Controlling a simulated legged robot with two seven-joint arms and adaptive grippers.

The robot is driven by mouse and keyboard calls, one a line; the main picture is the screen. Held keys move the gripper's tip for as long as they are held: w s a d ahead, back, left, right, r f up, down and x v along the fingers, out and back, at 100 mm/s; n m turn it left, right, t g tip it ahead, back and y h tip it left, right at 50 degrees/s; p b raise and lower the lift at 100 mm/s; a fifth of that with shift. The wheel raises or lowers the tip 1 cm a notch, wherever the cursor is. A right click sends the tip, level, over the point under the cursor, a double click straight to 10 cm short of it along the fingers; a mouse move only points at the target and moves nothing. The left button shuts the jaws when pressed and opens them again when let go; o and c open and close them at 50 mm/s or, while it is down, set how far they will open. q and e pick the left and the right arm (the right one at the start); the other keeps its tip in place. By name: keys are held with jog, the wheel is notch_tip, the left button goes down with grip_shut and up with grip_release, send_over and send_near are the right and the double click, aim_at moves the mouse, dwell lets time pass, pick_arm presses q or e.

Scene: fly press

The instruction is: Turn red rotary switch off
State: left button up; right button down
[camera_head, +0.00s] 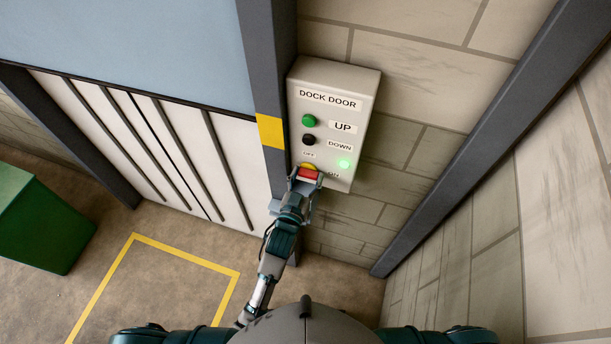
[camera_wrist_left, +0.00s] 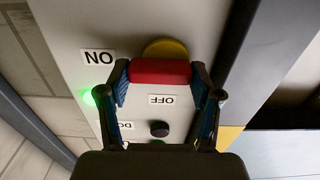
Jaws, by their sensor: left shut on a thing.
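The red rotary switch (camera_head: 309,174) is at the bottom of the grey dock door panel (camera_head: 352,98), over a yellow round base. In the left wrist view its red handle (camera_wrist_left: 160,72) lies crosswise between my fingers, in front of the yellow base (camera_wrist_left: 166,48). The ON label (camera_wrist_left: 98,57) and the OFF label (camera_wrist_left: 168,100) are beside it. My left gripper (camera_head: 306,178) is shut on the red handle, with one finger on each end. A green lamp (camera_head: 344,164) on the panel is lit. My right gripper is not in view.
The panel also carries a green UP button (camera_head: 309,121) and a black DOWN button (camera_head: 309,140) above the switch. A dark post with a yellow band (camera_head: 270,131) stands close to the panel's left. A green bin (camera_head: 45,220) stands at far left.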

pick_arm(q)
jog(key=shift+d+n, duration=0.15)
jog(key=shift+n, duration=0.15)
jog(key=n+p, duration=0.2)
jog(key=shift+a+r+n, duration=0.2)
jog(key=shift+a+n, duration=0.05)
jog(key=shift+n, duration=0.05)
jog(key=shift+n+p, duration=0.7)
jog(key=shift+n, duration=0.2)
jog(key=shift+n+p, duration=0.3)
jog(key=shift+n, duration=0.6)
jog(key=n, duration=0.4)
jog(key=shift+a+f, duration=0.1)
jog(key=shift+a, duration=0.05)
jog(key=shift+w+a+f+n, duration=0.1)
jog(key=shift+a+n, duration=0.05)
jog(key=shift+n, duration=2.65)
